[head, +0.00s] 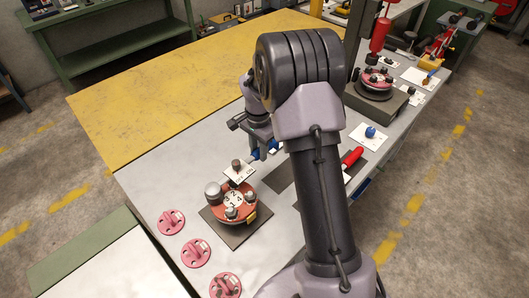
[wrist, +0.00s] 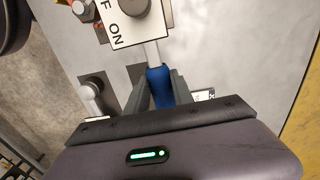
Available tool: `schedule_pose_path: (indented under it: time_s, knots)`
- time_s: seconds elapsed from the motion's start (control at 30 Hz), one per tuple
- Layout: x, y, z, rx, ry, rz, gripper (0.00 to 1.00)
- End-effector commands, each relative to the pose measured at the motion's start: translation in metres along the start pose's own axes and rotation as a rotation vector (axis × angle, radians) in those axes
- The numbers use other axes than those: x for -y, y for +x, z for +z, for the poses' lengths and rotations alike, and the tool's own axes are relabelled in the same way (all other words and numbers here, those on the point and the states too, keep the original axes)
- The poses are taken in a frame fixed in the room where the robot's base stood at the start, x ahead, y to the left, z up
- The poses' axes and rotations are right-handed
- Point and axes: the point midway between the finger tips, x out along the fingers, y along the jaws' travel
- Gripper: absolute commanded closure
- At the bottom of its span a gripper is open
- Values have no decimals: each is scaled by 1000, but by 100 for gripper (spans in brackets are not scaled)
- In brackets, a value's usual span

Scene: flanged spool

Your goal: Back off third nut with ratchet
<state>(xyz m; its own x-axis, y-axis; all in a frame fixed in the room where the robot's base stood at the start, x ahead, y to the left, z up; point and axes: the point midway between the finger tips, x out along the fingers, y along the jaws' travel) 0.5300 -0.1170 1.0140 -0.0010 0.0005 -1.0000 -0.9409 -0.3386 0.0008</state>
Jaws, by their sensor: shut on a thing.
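My gripper (head: 262,148) is shut on the blue handle of the ratchet (wrist: 158,86). In the wrist view a metal shank runs from the handle to a white plate marked "OFF" and "ON" (wrist: 134,22) with a dark knob. In the head view that plate (head: 240,177) is at the far edge of the red flanged spool (head: 236,200). The spool has a numbered white face and sits on a dark square base (head: 231,233). Two silver nuts (head: 231,212) (head: 250,198) show at its near side. Whether the ratchet is seated on a nut is hidden by its plate.
Pink brackets (head: 195,253) lie along the near-left table edge. A red-handled tool (head: 352,157) and a blue ball on a white card (head: 370,132) lie right of my arm. The yellow tabletop (head: 170,90) is clear.

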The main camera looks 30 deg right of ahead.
Motion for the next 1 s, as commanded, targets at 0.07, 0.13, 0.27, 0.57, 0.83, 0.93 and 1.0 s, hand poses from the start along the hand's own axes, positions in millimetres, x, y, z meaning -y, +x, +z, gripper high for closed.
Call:
schedule_pose_path:
  time_s: [0.07,0.13,0.27,0.57,0.83,0.93,1.0]
  knots:
    - [4,-1,0,0,-18,0,100]
    - [5,0,0,0,-23,0,100]
    - [4,0,0,0,-22,-1,100]
    - [-31,3,2,0,161,-2,100]
    - [-35,0,3,0,190,-1,100]
    - [-41,2,5,0,220,-2,100]
    - [-54,4,8,-1,284,-3,100]
